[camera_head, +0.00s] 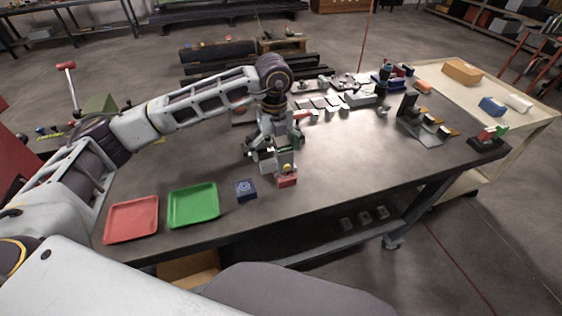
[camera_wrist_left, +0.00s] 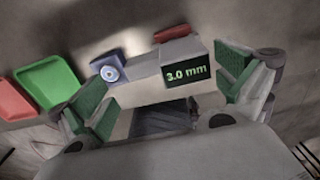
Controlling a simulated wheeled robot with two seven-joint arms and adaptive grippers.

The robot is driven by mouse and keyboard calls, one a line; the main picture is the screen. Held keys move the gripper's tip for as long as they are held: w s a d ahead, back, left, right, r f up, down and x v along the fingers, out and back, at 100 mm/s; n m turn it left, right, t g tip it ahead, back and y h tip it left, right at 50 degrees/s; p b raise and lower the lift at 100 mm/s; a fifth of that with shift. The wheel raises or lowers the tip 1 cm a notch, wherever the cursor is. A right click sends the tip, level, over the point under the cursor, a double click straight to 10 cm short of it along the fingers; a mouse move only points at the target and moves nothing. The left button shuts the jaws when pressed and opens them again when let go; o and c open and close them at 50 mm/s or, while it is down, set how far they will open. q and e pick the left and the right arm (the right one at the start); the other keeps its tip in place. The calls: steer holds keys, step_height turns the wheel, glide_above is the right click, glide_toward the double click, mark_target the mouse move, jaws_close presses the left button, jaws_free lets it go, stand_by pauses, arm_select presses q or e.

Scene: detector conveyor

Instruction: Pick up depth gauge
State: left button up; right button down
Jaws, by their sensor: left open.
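The depth gauge (camera_wrist_left: 150,80) is a pale grey block with a dark display reading "3.0 mm" in green. In the left wrist view it lies between the two green-padded fingers of my left gripper (camera_wrist_left: 165,92), which is open around it. In the head view my left gripper (camera_head: 277,155) points down over the near middle of the table. There the gauge is hard to tell apart from the gripper. Whether either pad touches the gauge is unclear. My right gripper is not in view.
A green tray (camera_head: 193,222) and a red tray (camera_head: 132,239) lie to the left on the dark table (camera_head: 340,165). A blue box (camera_head: 245,190) and a small red box (camera_head: 287,181) stand close by the gripper. Fixtures crowd the far right; the table's middle right is clear.

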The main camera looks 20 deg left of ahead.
mark_target(277, 160)
arm_select(q)
steer(key=shift+f, duration=0.5)
steer(key=shift+d+f+p, duration=0.1)
steer(key=shift+f+p, duration=0.7)
steer(key=shift+f, duration=1.25)
steer(key=c, duration=1.1)
